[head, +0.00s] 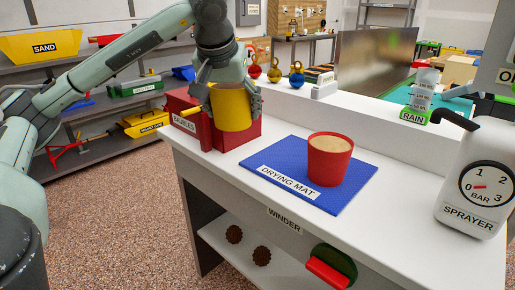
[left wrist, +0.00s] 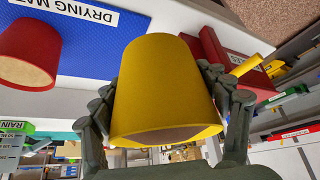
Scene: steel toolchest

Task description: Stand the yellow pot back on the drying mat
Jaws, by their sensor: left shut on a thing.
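The yellow pot (head: 232,112) is held by my left gripper (head: 229,98), with one finger on each side of it. In the head view it appears in front of a red box, left of the drying mat; I cannot tell whether it touches the box. The left wrist view shows the yellow pot (left wrist: 165,85) between both fingers (left wrist: 165,100), its wide end toward the camera. The blue drying mat (head: 350,201) lies on the white bench, and the left wrist view also shows it (left wrist: 110,58). My right gripper is in neither view.
A red pot (head: 329,162) with light brown contents stands on the mat's right half. The red box (head: 190,137), with a yellow rod (head: 187,112), sits at the bench's left end. A white sprayer (head: 475,180) stands at right. The mat's left half is clear.

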